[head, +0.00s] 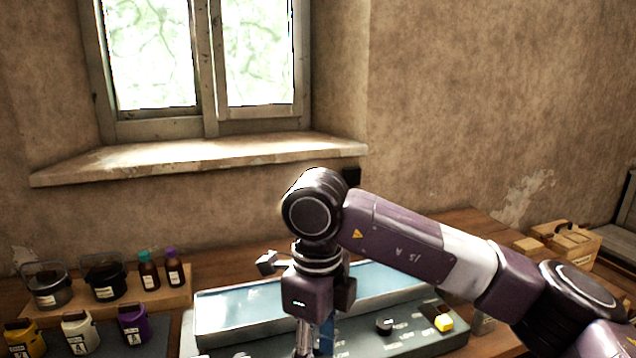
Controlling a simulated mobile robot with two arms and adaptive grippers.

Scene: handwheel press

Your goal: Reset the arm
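My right arm (400,240) reaches in from the right and bends down at a round joint over a grey-green machine panel (365,345). My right gripper (314,340) points down in front of the panel's pale blue bed (240,310). Its fingertips are cut off by the bottom edge, so I cannot tell whether they are open or shut or touch anything. A black knob (384,326) and a yellow button (443,323) are on the panel, right of the gripper. My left gripper is not in view. No handwheel can be made out.
On the left, a wooden stand holds two dark pots (103,277) and two small bottles (149,270). Yellow, white and purple containers (134,325) stand in front. A wooden box (570,243) is at the right. A window sill (200,160) juts out behind the bench.

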